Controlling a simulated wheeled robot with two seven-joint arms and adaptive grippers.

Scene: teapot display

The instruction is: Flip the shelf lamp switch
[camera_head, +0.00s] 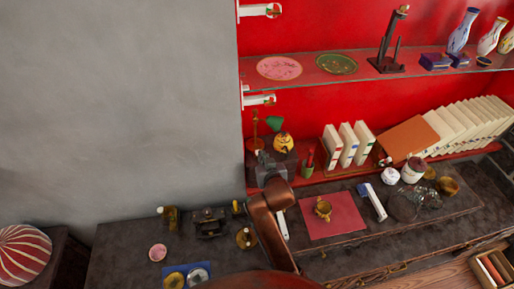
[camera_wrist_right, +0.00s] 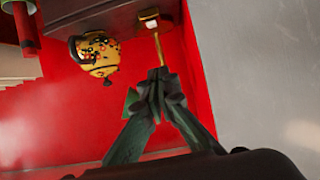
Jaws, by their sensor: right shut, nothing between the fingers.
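The shelf lamp has a green shade (camera_head: 274,123) and a thin brass stem (camera_head: 256,126), at the left end of the middle shelf. In the right wrist view, which looks upside down, the brass stem (camera_wrist_right: 157,48) runs from the shelf down behind my fingers. A small whitish piece (camera_wrist_right: 151,24) shows near the stem's foot; I cannot tell if it is the switch. My right gripper (camera_wrist_right: 158,76) is shut and empty, its tips in front of the stem. Contact cannot be made out. In the head view my right gripper (camera_head: 263,158) is just below the lamp. My left gripper is not in view.
A yellow patterned pot (camera_head: 284,142) stands close right of the lamp and also shows in the right wrist view (camera_wrist_right: 98,54). White books (camera_head: 348,145) are further right. A grey wall is left of the shelf. Brass pieces (camera_head: 170,217) sit on the lower counter.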

